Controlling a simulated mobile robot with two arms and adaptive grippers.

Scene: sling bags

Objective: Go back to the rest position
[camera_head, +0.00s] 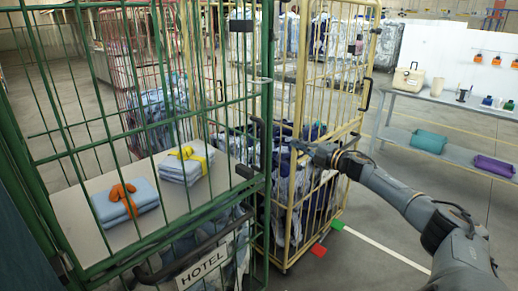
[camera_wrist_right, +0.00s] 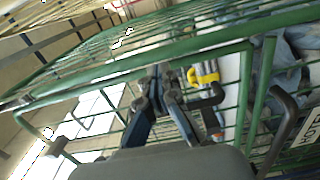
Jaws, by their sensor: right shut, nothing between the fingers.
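My right arm comes in from the right in the head view. Its gripper (camera_head: 296,145) is at the right side of the green cage trolley (camera_head: 268,100), in front of the yellow cage trolley (camera_head: 297,90). In the right wrist view the gripper (camera_wrist_right: 160,75) is shut and empty, with its fingers close together near the green bars. I cannot tell whether it touches them. My left gripper is not in view.
On the green trolley's shelf (camera_head: 140,228) lie two folded blue stacks, one with an orange strap (camera_head: 122,195) and one with a yellow strap (camera_head: 187,153). A HOTEL sign (camera_head: 203,268) hangs below.

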